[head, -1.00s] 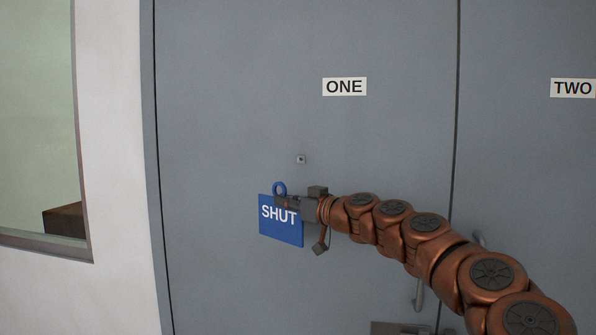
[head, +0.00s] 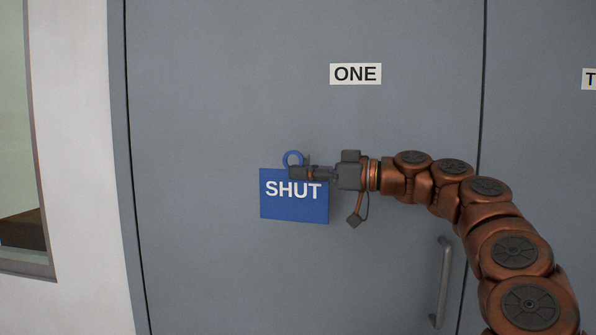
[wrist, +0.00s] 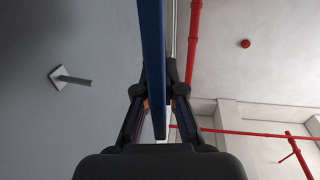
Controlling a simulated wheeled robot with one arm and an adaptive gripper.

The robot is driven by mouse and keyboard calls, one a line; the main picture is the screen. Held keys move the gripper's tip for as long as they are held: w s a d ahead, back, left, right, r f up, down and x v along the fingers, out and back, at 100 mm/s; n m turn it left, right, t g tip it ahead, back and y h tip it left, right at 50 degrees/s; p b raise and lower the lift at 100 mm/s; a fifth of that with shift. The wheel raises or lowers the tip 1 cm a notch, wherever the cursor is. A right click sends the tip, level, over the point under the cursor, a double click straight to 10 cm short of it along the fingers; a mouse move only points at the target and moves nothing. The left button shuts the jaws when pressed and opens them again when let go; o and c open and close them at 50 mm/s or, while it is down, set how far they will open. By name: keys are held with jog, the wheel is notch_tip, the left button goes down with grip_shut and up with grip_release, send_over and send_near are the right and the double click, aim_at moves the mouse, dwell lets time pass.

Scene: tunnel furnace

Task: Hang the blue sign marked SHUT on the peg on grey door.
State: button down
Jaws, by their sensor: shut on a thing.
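The blue sign (head: 294,205) marked SHUT hangs from my gripper (head: 303,173) in front of the grey door (head: 220,110), below the ONE label. My gripper is shut on the sign's top, beside its blue ring (head: 286,160), which stands above the panel. In the wrist view the sign (wrist: 153,60) is edge-on between the two fingers. The peg (wrist: 75,80) sticks out from a square plate on the door, left of the sign and apart from it. In the head view I cannot make out the peg clearly near the ring and gripper.
The ONE label (head: 356,74) is on the door above the sign. A door handle (head: 442,280) is at lower right, near my arm. A white wall (head: 85,150) and a window are at left. Red pipes (wrist: 193,45) show in the wrist view.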

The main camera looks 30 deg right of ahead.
jog(key=w+d+p, duration=0.6)
jog(key=p, duration=0.2)
jog(key=shift+w+d+f+p, duration=0.25)
jog(key=shift+w+d+p, duration=0.1)
jog(key=shift+d, duration=0.05)
dwell(1.3)
jog(key=shift+w+d, duration=0.15)
jog(key=shift+w, duration=0.05)
dwell(1.3)
jog(key=shift+f+b, duration=0.55)
jog(key=shift+f, duration=0.1)
dwell(1.2)
jog(key=c, duration=1.2)
grip_release()
jog(key=shift+s+d+r, duration=0.1)
